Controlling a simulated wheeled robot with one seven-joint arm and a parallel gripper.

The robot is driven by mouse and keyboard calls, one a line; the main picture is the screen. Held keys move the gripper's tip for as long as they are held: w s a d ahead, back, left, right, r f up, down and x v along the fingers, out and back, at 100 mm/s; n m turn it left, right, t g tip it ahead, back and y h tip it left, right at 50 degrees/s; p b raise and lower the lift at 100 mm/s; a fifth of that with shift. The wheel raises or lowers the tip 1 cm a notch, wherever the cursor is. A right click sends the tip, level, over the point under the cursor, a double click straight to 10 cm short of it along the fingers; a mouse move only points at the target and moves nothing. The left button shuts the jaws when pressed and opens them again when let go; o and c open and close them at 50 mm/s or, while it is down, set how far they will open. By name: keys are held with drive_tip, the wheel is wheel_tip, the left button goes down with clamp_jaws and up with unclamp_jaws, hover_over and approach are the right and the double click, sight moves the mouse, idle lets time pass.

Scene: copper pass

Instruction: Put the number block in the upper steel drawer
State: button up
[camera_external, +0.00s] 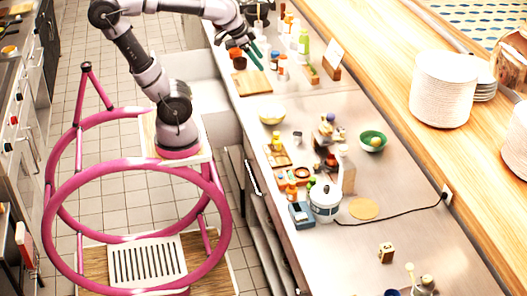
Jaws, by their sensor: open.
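A small wooden block (386,252) with a dark mark on its face stands on the steel counter at the lower right. It looks like the number block, but the mark is too small to read. My gripper (257,54), with green fingers, is open over the far part of the counter, well away from that block. I see nothing held in it. A pale steel drawer (212,103) juts out from the counter's front behind my arm and looks open. My arm and base partly hide it, and its inside is hard to make out.
Bottles and a cutting board (251,83) crowd the counter near my gripper. Plate stacks (443,90) stand on the wooden ledge. The counter around the block is mostly clear.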

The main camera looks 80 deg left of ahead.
drive_tip(key=shift+o, duration=0.5)
drive_tip(key=s+a+m+t+y, duration=0.1)
drive_tip(key=s+a+y, duration=0.1)
drive_tip(key=s+a, duration=0.3)
drive_tip(key=shift+s+a, duration=0.1)
